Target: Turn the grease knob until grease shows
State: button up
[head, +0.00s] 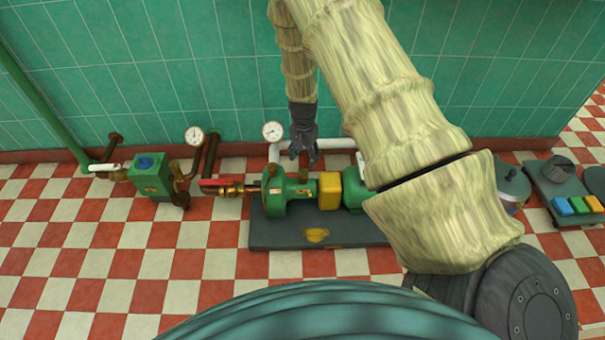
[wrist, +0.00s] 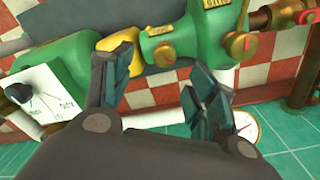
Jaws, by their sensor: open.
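A green pump (head: 288,197) stands on a dark base plate, with a yellow coupling guard (head: 330,190) to its right. Two small brass knobs (head: 272,171) (head: 302,176) sit on top of the pump. In the wrist view one brass knob (wrist: 163,54) shows between and beyond my fingertips, and another (wrist: 240,45) is farther right. My gripper (head: 304,157) points down near the pump's wall side, open and empty. It also shows open in the wrist view (wrist: 160,66); I see no contact with the knob.
A white pipe (head: 325,143) and a gauge (head: 272,130) stand behind the pump. A red-handled valve (head: 214,182) is to its left. A dial card (wrist: 45,95) shows in the wrist view. The front floor is clear.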

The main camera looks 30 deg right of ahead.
aim_at(303, 172)
jog(key=f+b, duration=0.1)
jog(key=f, duration=0.2)
jog(key=w+f+b, duration=0.1)
jog(key=f, duration=0.2)
jog(key=f+b, duration=0.1)
jog(key=f, duration=0.3)
jog(key=shift+w+d, duration=0.15)
jog(key=shift+w, duration=0.05)
jog(key=c, duration=1)
